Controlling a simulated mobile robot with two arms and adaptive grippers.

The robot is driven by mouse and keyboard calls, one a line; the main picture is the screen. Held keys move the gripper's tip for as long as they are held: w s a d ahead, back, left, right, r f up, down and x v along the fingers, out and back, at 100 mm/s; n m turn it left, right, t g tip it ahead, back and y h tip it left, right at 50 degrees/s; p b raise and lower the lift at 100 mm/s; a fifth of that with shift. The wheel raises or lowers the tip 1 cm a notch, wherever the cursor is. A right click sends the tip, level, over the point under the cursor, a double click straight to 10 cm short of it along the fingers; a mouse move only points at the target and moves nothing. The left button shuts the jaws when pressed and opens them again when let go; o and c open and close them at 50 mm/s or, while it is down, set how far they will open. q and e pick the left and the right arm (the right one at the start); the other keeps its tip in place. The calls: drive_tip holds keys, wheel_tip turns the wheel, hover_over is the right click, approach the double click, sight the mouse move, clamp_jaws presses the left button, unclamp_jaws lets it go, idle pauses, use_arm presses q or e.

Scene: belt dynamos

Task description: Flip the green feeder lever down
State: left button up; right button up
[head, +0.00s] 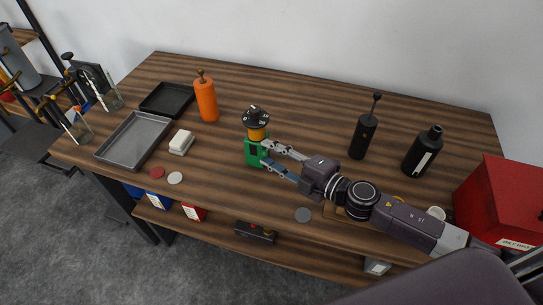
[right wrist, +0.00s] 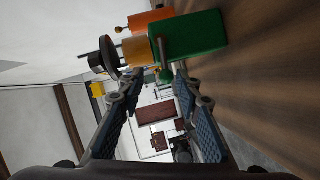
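The green feeder (head: 252,151) stands on the wooden table, a green block with an orange cylinder (head: 257,132) and a dark disc (head: 256,116) on top. In the right wrist view the green block (right wrist: 202,41) lies sideways, with a thin grey lever (right wrist: 163,52) along its face; a small greenish knob shows near the fingers. My right gripper (head: 267,154) is at the feeder's right side, its fingers spread. In the right wrist view the gripper (right wrist: 146,88) is open with nothing clasped; whether a finger touches the lever cannot be told. My left gripper is not in view.
An orange grinder (head: 206,99) stands behind left of the feeder, with a white block (head: 181,142) and grey tray (head: 133,140) further left. A black grinder (head: 363,134), black bottle (head: 422,152) and red box (head: 505,205) stand to the right. The table behind the feeder is clear.

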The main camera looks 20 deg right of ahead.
wheel_tip(320, 180, up, 9)
idle(0.5)
drive_tip(key=shift+o, duration=0.2)
